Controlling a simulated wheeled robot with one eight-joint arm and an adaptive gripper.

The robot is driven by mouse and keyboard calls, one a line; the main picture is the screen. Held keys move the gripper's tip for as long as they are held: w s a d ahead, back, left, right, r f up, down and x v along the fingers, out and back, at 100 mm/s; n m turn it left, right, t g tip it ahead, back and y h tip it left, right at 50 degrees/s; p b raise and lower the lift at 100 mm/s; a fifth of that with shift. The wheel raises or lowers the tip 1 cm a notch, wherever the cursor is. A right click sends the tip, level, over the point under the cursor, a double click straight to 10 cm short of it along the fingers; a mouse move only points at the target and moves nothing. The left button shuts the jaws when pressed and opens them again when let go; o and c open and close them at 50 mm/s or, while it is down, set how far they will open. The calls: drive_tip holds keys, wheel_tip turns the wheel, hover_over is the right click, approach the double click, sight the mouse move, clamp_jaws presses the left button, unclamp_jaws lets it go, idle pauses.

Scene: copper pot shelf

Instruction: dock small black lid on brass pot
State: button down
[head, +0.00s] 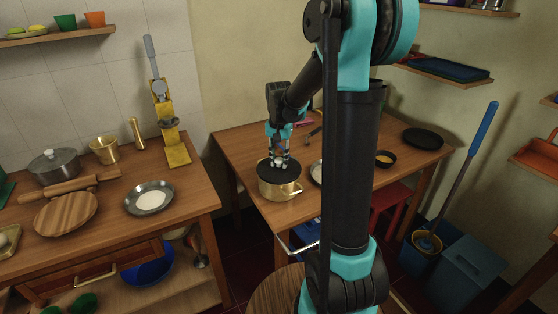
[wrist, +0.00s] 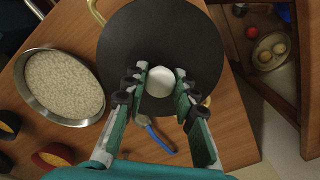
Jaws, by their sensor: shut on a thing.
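The small black lid (head: 266,172) is a dark disc with a pale knob. It is over the mouth of the brass pot (head: 280,189), which stands at the near edge of the right table. I cannot tell whether the lid is seated or slightly above the rim. My gripper (head: 280,161) is above the lid, shut on its knob. In the wrist view the lid (wrist: 160,35) hides most of the pot, and my gripper's fingers (wrist: 160,84) stand on both sides of the white knob (wrist: 160,80). One brass handle (wrist: 95,10) shows past the lid's edge.
A metal dish of pale grains (wrist: 62,88) lies beside the pot. A blue-handled utensil (wrist: 148,126) is close by. A larger black disc (head: 423,138) and a small dark bowl (head: 385,159) lie farther right. The left counter (head: 105,228) holds a rolling pin and a press.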

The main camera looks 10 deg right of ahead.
sight(279, 159)
drive_tip(key=shift+f, duration=0.55)
drive_tip(key=c, duration=1.5)
unclamp_jaws()
drive_tip(key=shift+r, duration=5.5)
drive_tip(key=s+d+f+n+t, duration=0.1)
drive_tip(key=s+f, duration=0.4)
drive_tip(key=s, duration=0.2)
drive_tip(key=s+d+f+n+t, duration=0.1)
drive_tip(key=s+f+n, duration=0.1)
drive_tip(key=s+f, duration=0.3)
drive_tip(key=s+d+f+n+t, duration=0.2)
drive_tip(key=s+f, duration=0.3)
drive_tip(key=s, duration=0.5)
drive_tip(key=shift+f, duration=0.35)
